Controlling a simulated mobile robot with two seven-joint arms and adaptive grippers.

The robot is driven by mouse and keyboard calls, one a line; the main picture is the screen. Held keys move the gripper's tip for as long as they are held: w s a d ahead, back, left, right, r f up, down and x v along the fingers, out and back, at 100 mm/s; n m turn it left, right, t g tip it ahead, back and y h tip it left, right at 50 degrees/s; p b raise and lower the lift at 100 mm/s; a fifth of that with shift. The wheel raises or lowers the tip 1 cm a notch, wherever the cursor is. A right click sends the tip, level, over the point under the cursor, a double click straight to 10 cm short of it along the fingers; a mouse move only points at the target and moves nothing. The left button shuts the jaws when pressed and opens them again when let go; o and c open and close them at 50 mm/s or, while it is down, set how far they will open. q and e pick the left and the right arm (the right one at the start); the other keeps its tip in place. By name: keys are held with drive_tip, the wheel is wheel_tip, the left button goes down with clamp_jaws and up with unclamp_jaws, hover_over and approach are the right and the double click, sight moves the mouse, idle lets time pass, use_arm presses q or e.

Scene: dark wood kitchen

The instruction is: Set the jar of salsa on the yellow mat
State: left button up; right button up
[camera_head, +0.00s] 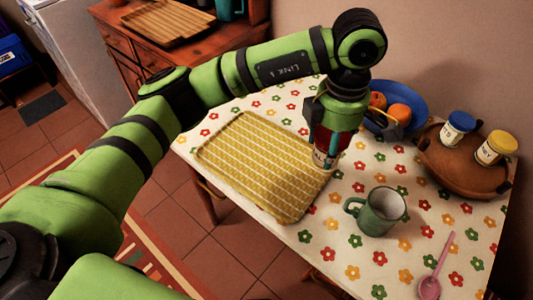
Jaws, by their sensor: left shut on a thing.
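My left gripper (333,132) reaches down over the table and is shut on a jar with red contents and a pale label, the jar of salsa (325,158). The gripper hides the jar's upper part. The jar looks upright. It shows at the right edge of the yellow mat (245,150), and I cannot tell whether its base touches anything. The mat is striped with white lines, lies on the flowered tablecloth and is bare. My right gripper is not in view.
A green mug (381,212) stands right of the mat. A blue bowl (408,98) of oranges is behind the gripper. A wooden tray (440,160) holds a blue-lidded jar (457,130) and a yellow-lidded jar (494,148). A pink spoon (437,268) lies near the front.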

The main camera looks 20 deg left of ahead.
use_arm(q)
drive_tip(key=w+a+f+p, duration=0.1)
drive_tip(key=a+f, duration=0.2)
drive_tip(key=w+a+f+p, duration=0.1)
drive_tip(key=a+f, duration=0.3)
drive_tip(key=w+a+f+p, duration=0.1)
drive_tip(key=a+f, duration=0.3)
drive_tip(key=shift+f, duration=0.15)
drive_tip(key=o, duration=1.5)
drive_tip(key=shift+s, duration=0.1)
